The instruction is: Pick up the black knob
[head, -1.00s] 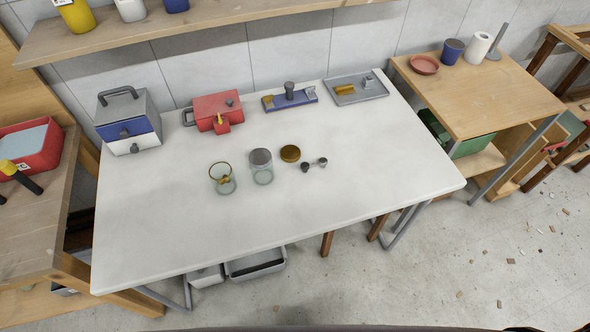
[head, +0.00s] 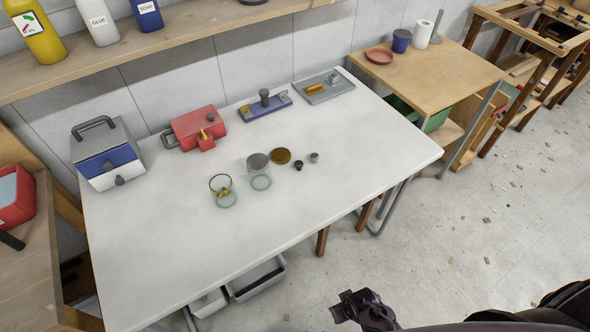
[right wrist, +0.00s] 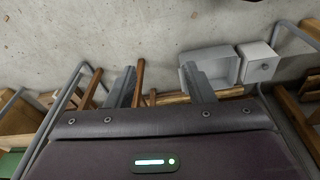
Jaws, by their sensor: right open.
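A small black knob (head: 298,165) lies on the white table (head: 170,240), right of the middle. A similar grey knob (head: 314,157) lies just to its right, apart from it. My right gripper (head: 345,308) is at the bottom of the head view, over the floor in front of the table and well away from the knob. In the right wrist view, its two fingers (right wrist: 162,88) are spread with nothing between them. The knob does not show in the right wrist view. My left gripper is not in view.
Near the knob are a brass lid (head: 280,156), a lidded glass jar (head: 259,170) and an open glass (head: 223,190). A red box (head: 195,127), a blue holder (head: 265,105) and a grey tray (head: 323,86) stand behind. The table's front right is clear.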

